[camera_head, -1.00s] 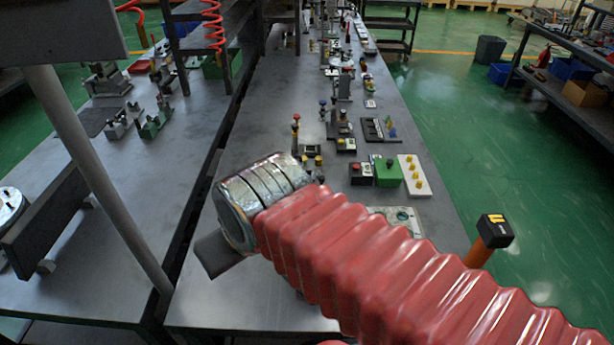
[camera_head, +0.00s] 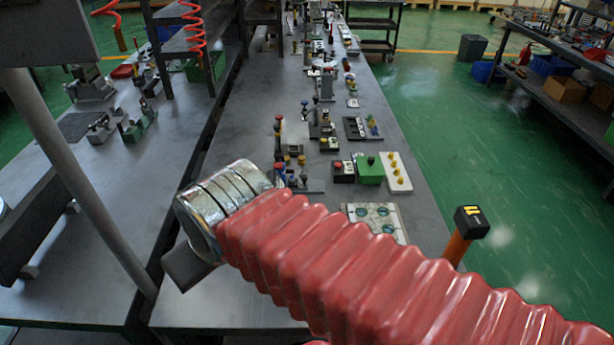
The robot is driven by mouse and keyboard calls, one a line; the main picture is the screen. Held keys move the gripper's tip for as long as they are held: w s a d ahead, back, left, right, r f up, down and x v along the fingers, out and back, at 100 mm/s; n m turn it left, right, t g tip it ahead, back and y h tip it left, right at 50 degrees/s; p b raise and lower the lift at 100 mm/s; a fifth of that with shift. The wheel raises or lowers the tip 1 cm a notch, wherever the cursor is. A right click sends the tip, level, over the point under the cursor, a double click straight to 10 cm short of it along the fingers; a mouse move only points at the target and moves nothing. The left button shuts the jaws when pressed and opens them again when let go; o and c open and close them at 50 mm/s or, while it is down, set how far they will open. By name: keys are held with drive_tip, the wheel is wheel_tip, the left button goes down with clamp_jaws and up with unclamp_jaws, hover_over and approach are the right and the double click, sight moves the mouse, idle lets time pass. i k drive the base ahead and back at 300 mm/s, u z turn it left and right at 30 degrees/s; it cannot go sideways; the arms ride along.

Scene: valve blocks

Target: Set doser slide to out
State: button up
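My arm, in a red ribbed sleeve with a silver wrist, reaches from the lower right over the near bench. A dark grey block at its end (camera_head: 188,265) appears to be part of my gripper. Its fingers are not visible, so open or shut cannot be told. No contact between my gripper and any device shows.
A white plate with round teal spots (camera_head: 378,211), a green box (camera_head: 370,168), a red-button box (camera_head: 343,172) and a white strip with yellow knobs (camera_head: 396,170) lie along the bench's right side. A grey pole (camera_head: 75,180) stands left. An orange black-topped post (camera_head: 458,245) stands right.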

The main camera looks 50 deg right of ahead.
sight(302, 184)
drive_tip(key=k, duration=1.65)
drive_tip(key=z, duration=0.35)
drive_tip(key=i, duration=1.5)
